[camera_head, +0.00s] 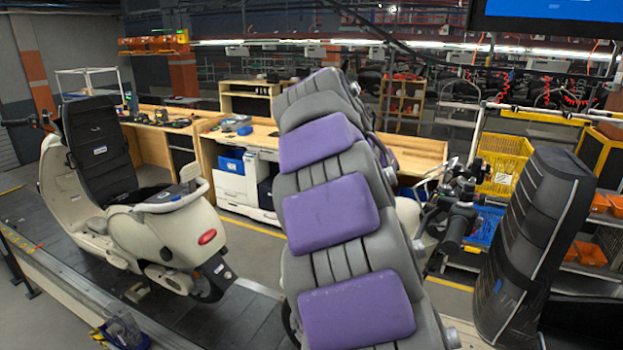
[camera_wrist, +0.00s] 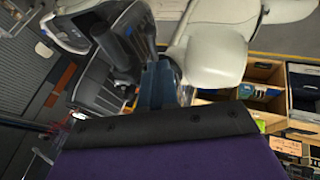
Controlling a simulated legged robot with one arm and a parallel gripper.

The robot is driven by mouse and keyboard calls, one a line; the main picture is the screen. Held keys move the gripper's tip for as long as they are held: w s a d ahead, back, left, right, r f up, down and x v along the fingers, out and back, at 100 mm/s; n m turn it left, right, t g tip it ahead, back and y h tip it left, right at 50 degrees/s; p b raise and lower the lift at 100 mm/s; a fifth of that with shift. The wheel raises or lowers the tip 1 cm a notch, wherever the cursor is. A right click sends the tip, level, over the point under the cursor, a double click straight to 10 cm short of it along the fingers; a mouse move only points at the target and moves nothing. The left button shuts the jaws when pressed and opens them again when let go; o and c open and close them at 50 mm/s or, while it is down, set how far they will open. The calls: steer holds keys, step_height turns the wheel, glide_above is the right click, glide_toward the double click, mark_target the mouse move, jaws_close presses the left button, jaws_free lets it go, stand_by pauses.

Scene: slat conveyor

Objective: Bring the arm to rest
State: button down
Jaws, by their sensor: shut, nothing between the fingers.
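My arm (camera_head: 325,215), grey and segmented with purple pads, rises from the bottom middle of the head view and leans slightly left. Its far end stands in front of the workbenches, and my gripper is hidden behind it there. In the wrist view a purple surface with a black band fills the bottom. Beyond the band, my gripper (camera_wrist: 157,75) shows as a narrow dark blue shape, shut and empty. Behind it is a pale scooter, and I see no clear contact.
A cream scooter (camera_head: 150,205) with a black-covered seat back stands on the slat conveyor (camera_head: 240,315) at left. A second scooter's handlebar (camera_head: 455,215) and a tall black padded piece (camera_head: 535,235) are at right. Wooden workbenches (camera_head: 260,135) and a yellow crate (camera_head: 503,160) stand behind.

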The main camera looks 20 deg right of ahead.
steer(key=s+a+f+n+y+b, duration=0.2)
steer(key=s+a+f+b, duration=0.3)
steer(key=f, duration=0.8)
steer(key=s+a+f+n+g+y+b, duration=0.1)
steer(key=s+a+f+n+b, duration=0.3)
steer(key=s+a+f, duration=0.6)
steer(key=s+a+f+n+y+b, duration=0.3)
steer(key=s+a+f+b, duration=0.5)
steer(key=s+f, duration=0.6)
step_height(320, 180, down, 3)
steer(key=shift+a+f+n+y, duration=0.15)
steer(key=shift+a+n+y, duration=0.15)
steer(key=shift+a+n, duration=0.1)
steer(key=shift+d, duration=0.1)
